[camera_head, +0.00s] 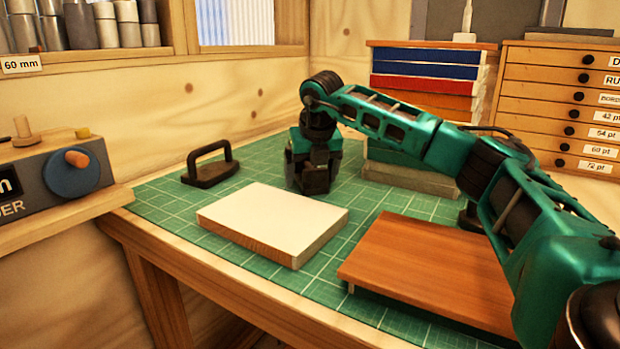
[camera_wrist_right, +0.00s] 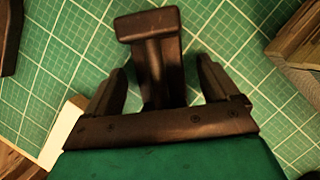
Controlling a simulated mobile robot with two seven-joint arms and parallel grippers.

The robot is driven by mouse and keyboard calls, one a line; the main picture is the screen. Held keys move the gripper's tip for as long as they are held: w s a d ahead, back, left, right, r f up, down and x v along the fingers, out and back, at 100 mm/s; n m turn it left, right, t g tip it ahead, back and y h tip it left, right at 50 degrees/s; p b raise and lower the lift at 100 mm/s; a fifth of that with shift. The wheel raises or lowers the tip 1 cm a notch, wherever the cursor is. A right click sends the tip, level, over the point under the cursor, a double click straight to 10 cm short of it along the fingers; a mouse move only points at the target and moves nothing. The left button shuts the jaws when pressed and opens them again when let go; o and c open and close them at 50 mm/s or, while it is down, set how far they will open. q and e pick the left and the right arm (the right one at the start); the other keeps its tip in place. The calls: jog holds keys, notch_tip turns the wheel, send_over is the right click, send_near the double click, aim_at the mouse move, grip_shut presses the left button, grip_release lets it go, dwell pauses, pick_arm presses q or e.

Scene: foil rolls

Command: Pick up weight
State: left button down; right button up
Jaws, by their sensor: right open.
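My right gripper (camera_head: 311,182) points down over the green mat, behind the white-topped block. In the right wrist view its two fingers (camera_wrist_right: 161,70) are apart. A dark T-shaped object (camera_wrist_right: 150,24), which looks like the weight, lies between and ahead of the fingers, with gaps on both sides. In the head view the gripper hides it, so I cannot tell its height. A black flat-based piece with a handle (camera_head: 210,168) stands on the mat to the left; part of it seems to show at the left edge of the wrist view (camera_wrist_right: 8,38). My left gripper is not in view.
The white-topped block (camera_head: 272,216) lies in front of the gripper, and a brown wooden board (camera_head: 430,265) lies front right. Stacked green and grey blocks (camera_head: 412,180) stand to the right. The cutting mat (camera_head: 165,210) is bare between these things.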

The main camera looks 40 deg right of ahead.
grip_shut()
dwell(0.8)
jog(key=shift+w+r, duration=0.1)
jog(key=shift+r, duration=0.1)
